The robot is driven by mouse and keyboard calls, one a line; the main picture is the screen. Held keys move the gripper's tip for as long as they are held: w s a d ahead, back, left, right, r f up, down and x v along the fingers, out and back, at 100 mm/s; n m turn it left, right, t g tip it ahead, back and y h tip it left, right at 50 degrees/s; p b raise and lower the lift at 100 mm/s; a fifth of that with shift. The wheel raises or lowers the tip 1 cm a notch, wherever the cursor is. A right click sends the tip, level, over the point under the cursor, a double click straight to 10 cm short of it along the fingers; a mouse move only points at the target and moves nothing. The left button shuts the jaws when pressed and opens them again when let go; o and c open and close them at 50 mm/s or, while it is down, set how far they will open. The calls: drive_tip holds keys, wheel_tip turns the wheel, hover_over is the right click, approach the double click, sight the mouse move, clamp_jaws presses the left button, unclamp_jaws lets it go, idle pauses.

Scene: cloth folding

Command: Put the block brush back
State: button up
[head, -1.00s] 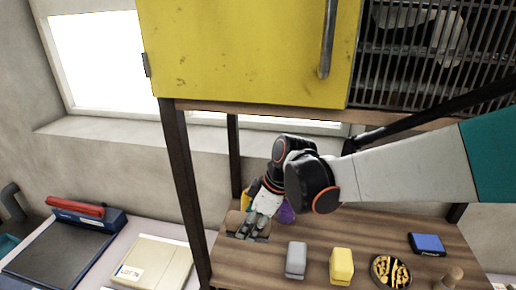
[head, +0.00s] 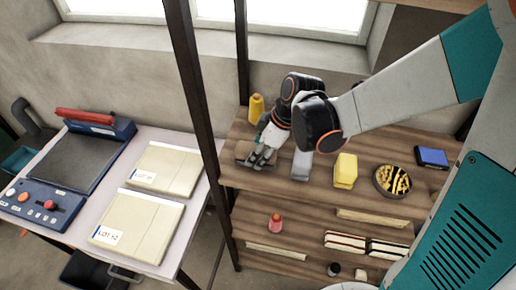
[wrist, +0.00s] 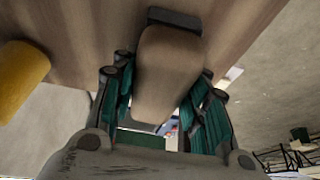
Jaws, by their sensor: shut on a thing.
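The block brush (wrist: 168,75) has a tan wooden body with a dark part at its far end. In the wrist view it lies between my gripper's teal-lined fingers (wrist: 160,110), which are shut on it. In the head view my gripper (head: 264,157) is low over the left end of the wooden shelf board (head: 300,194), and the brown brush (head: 243,150) shows beside the fingers. My fingers partly hide it, and I cannot tell whether it touches the board.
A yellow spool (head: 256,108) stands behind my gripper. A grey block (head: 301,166), a yellow block (head: 345,171), a round patterned dish (head: 392,181) and a blue box (head: 431,157) lie to the right. A dark post (head: 203,120) rises close on the left. A lower shelf holds several items.

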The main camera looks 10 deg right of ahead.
drive_tip(key=shift+f, duration=0.15)
drive_tip(key=o, duration=1)
drive_tip(key=p+v, duration=0.2)
drive_tip(key=v, duration=0.9)
drive_tip(key=shift+s+d+r+p, duration=0.1)
drive_tip(key=shift+r+p, duration=0.25)
drive_tip(key=shift+s+d+r, duration=0.15)
drive_tip(key=shift+d+r, duration=0.1)
drive_tip(key=shift+r, duration=0.15)
drive_tip(key=s+d+r+m+t+h, duration=0.4)
drive_tip(key=s+d+m, duration=0.5)
drive_tip(key=m, duration=0.5)
drive_tip(key=shift+s+r+t, duration=0.8)
drive_tip(key=shift+s, duration=0.05)
